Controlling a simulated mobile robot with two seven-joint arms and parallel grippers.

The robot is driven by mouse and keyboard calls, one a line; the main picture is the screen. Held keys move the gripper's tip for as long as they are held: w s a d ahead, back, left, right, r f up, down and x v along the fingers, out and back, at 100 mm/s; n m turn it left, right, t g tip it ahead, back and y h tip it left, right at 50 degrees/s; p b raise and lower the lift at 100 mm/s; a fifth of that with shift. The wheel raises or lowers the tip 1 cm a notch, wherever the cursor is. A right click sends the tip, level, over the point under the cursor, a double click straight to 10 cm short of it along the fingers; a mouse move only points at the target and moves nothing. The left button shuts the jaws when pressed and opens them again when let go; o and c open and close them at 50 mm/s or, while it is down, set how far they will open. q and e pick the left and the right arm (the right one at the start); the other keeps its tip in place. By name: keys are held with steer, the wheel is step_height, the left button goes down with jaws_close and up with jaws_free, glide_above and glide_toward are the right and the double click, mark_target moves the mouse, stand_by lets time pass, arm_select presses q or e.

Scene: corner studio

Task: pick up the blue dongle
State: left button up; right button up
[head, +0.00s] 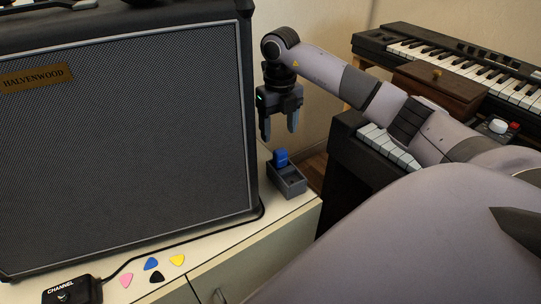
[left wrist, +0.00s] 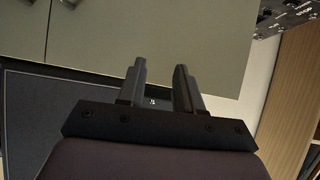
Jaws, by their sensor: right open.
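The blue dongle (head: 281,157) stands upright in the back part of a small dark grey holder (head: 290,184) on the cabinet top, just right of the amplifier. My right gripper (head: 279,128) points down above the dongle, with its fingers apart and nothing between them. A gap shows between the fingertips and the dongle. My left gripper (left wrist: 160,82) shows only in the left wrist view, its two fingers apart and empty, in front of pale cabinet doors. The dongle is not in the left wrist view.
The large amplifier (head: 130,140) stands close left of the holder. Several guitar picks, a channel pedal (head: 72,291) and a black cable lie at the front of the cabinet top (head: 225,247). Keyboards (head: 470,65) and a brown wooden box (head: 437,90) are at the right, behind my right arm.

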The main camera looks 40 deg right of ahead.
mark_target(279, 149)
steer(key=shift+w+f, duration=0.1)
steer(key=shift+f, duration=0.35)
step_height(279, 149, down, 2)
steer(key=shift+f+b, duration=0.1)
steer(key=shift+b, duration=0.3)
steer(key=f, duration=0.2)
steer(key=f+b, duration=0.1)
steer(key=shift+s+f, duration=0.3)
steer(key=shift+f, duration=0.4)
steer(key=shift+c, duration=0.3)
steer(key=c, duration=1)
arm_select(q)
steer(key=shift+w+d+r+t, duration=0.15)
steer(key=shift+w+d+r, duration=0.05)
steer(key=shift+d, duration=0.2)
steer(key=shift+w+d+r+t, duration=0.15)
steer(key=shift+d+r, duration=0.05)
steer(key=shift+d, duration=0.15)
